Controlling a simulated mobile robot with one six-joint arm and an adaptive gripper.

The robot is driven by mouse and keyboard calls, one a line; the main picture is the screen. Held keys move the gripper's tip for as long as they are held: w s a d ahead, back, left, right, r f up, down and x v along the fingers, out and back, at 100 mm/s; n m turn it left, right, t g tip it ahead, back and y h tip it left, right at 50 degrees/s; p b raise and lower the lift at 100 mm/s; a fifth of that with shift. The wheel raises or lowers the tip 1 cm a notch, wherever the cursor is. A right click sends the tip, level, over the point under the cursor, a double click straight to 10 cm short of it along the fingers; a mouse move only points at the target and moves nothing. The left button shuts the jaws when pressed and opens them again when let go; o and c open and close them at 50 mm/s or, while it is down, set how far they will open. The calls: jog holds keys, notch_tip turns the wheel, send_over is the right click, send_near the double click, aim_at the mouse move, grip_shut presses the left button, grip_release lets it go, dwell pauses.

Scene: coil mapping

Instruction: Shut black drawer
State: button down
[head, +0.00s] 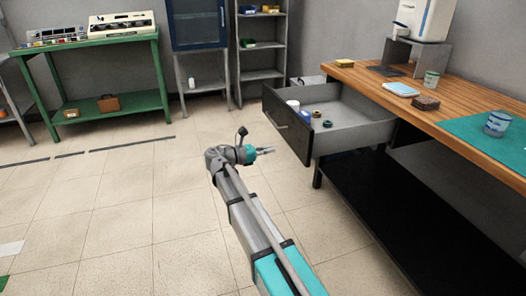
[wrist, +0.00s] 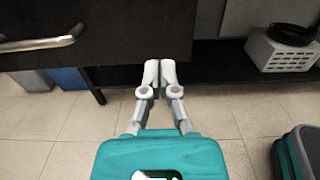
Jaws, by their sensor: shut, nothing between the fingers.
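The black drawer (head: 286,125) is pulled out from under the wooden workbench (head: 450,97) in the head view. Its grey inside holds small round items, including a white one and dark rings. Its black front also fills the upper left of the wrist view (wrist: 120,60), with a silver bar handle (wrist: 45,44) at the left. My gripper (head: 268,149) is shut and empty, in front of the drawer front and lower left of it in the head view. In the wrist view the shut fingertips (wrist: 159,66) overlap the front's lower right part; whether they touch it I cannot tell.
A green mat (head: 490,140) with a cup lies on the bench. A dark lower shelf (head: 400,215) is under it. A white basket (wrist: 280,55) stands at the right in the wrist view. A green table (head: 90,45) stands far left; the tiled floor between is clear.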

aim_at(301, 143)
jog(key=x, duration=1)
dwell(0.4)
